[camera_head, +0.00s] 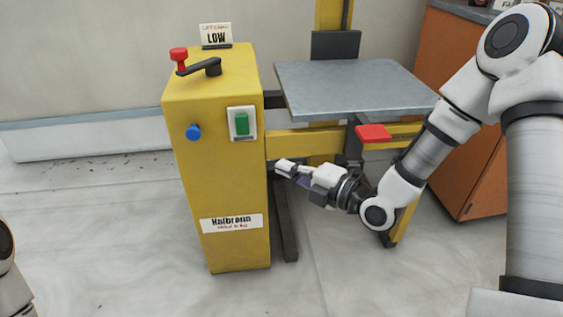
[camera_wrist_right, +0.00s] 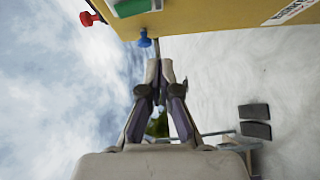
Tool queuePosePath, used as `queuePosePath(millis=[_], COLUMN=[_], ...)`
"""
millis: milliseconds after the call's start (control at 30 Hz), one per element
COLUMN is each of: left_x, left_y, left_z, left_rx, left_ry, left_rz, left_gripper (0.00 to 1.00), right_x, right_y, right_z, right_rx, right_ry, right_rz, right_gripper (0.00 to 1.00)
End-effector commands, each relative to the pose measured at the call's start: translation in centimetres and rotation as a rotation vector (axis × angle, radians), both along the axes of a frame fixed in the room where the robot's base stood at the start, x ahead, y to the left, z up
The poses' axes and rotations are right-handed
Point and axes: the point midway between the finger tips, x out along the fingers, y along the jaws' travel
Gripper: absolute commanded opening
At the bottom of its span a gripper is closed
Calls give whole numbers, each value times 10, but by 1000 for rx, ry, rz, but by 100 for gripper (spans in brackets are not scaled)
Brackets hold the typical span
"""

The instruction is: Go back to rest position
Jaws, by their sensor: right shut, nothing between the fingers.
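My right gripper (camera_head: 282,169) is shut and empty, at the right side of the yellow control box (camera_head: 225,180), below the grey platform. It also shows in the right wrist view (camera_wrist_right: 159,66), its fingertips together just below the box's edge. I cannot tell whether it touches the box. The box carries a green switch (camera_head: 241,124), a blue knob (camera_head: 193,132), a red knob (camera_head: 179,55) and a black lever (camera_head: 207,67). My left gripper is not in view; only a bit of my left arm shows at the lower left edge.
A grey platform (camera_head: 350,85) on a yellow frame stands beside the box, above my right forearm. A red pedal-like plate (camera_head: 373,133) sticks out in front of it. An orange cabinet (camera_head: 460,130) stands behind my right arm. The floor (camera_head: 110,240) in front is clear.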

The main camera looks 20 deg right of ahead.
Motion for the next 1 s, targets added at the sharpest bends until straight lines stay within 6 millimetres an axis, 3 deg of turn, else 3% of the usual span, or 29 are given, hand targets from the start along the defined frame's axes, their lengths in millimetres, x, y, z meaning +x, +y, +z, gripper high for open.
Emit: queuePosePath(millis=[333,433,567,633,700,767,800,900,1000], left_x=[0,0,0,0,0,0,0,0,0], left_y=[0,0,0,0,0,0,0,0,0], left_z=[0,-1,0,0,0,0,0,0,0], left_rx=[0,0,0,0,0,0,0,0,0], left_ry=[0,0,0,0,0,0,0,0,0], left_rz=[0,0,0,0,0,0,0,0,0], left_gripper=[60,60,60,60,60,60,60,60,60], right_x=[0,-5,-31,-57,-90,-124,-150,-211,-246], right_y=[0,4,28,36,40,39,36,23,8], right_z=[-3,-28,-108,-164,-220,-262,-288,-332,-348], right_rx=[1,-11,-79,-117,-99,-52,-7,141,309], right_ry=[5,57,235,402,629,847,1000,1332,1496], right_rz=[0,10,69,69,23,-67,-157,-483,-825], right_gripper=[0,0,0,0,0,0,0,0,0])
